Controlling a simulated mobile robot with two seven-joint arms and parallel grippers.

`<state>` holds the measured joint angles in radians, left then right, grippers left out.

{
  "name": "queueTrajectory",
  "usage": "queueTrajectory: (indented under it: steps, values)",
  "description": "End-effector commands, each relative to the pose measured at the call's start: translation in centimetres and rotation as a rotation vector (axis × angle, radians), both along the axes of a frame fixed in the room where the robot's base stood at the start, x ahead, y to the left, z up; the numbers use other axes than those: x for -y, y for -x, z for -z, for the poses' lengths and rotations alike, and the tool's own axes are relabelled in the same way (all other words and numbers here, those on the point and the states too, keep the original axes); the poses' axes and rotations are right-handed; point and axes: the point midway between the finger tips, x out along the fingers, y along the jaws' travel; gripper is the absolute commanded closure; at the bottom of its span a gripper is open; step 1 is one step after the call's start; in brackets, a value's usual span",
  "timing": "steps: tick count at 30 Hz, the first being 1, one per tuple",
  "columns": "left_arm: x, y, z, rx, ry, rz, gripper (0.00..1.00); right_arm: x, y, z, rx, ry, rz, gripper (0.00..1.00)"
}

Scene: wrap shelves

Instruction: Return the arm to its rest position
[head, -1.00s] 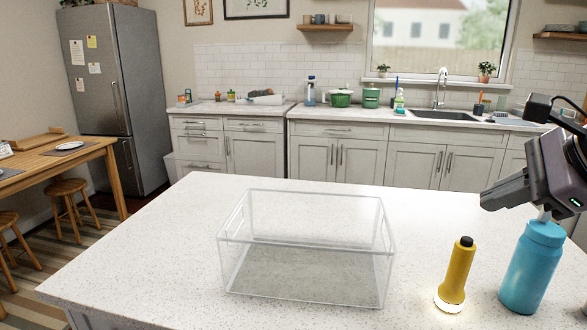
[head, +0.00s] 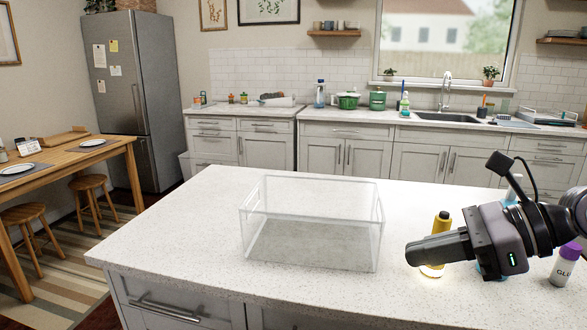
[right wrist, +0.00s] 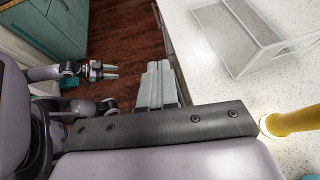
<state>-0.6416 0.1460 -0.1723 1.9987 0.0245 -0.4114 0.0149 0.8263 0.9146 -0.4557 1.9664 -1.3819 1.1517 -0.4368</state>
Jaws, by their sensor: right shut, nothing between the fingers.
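My right gripper (head: 412,254) is shut and empty. In the head view it points left above the right part of the white counter, in front of a yellow flashlight (head: 443,222). In the right wrist view its closed grey fingers (right wrist: 158,85) are over the floor beside the counter edge. My left gripper (right wrist: 108,71) shows small in the right wrist view, low over the floor, with its two fingers apart. It is not in the head view.
A clear empty bin (head: 310,250) stands mid-counter, left of my right gripper. A glue bottle with a purple cap (head: 565,265) stands at the right. A blue bottle is mostly hidden behind my right arm. The counter's left part is free.

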Motion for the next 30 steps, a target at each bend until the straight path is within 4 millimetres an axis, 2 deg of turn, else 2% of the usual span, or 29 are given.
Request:
queueTrajectory:
  steps: [1, 3, 7, 10, 13, 17, 20, 23, 24, 26, 30]
  values:
    - [0.0, 0.1, -0.1, -0.001, -0.001, -0.001, 0.57, -1.6, 0.5, 0.6, -0.073, -0.112, -0.017, 1.0]
    - [-0.1, 0.1, -0.2, -0.001, -0.002, -0.001, 0.57, -3.4, 1.1, 1.0, -0.178, -0.279, -0.025, 1.0]
    - [-0.2, 0.1, -0.3, 0.001, -0.005, -0.001, 0.57, -5.4, 1.7, 1.4, -0.389, -0.588, 0.0, 1.0]
    - [-0.2, 0.2, -0.5, 0.001, -0.007, -0.002, 0.57, -5.8, 1.4, 1.9, -0.565, -0.824, 0.053, 1.0]
    - [-0.3, 0.2, -0.6, 0.002, -0.009, -0.002, 0.57, -5.4, 0.8, 3.1, -0.75, -1.056, 0.134, 1.0]
    - [-0.3, 0.3, -0.7, 0.002, -0.011, -0.003, 0.57, -4.0, -0.2, 6.0, -0.996, -1.345, 0.285, 1.0]
    - [-0.4, 0.3, -0.8, 0.003, -0.013, -0.003, 0.57, -2.4, -0.6, 9.6, -1.186, -1.559, 0.433, 1.0]
    - [-0.5, 0.4, -0.9, 0.004, -0.015, -0.004, 0.57, -0.8, -0.3, 14.2, -1.375, -1.762, 0.611, 1.0]
    - [-0.5, 0.4, -1.0, 0.004, -0.015, -0.004, 0.57, -0.1, 0.1, 16.3, -1.448, -1.838, 0.691, 1.0]
    - [-0.5, 0.4, -1.0, 0.004, -0.016, -0.004, 0.57, 0.8, 1.0, 19.7, -1.557, -1.952, 0.82, 1.0]
    - [-0.6, 0.5, -1.2, 0.005, -0.019, -0.004, 0.57, 2.2, 5.2, 27.8, -1.789, -2.186, 1.156, 1.0]
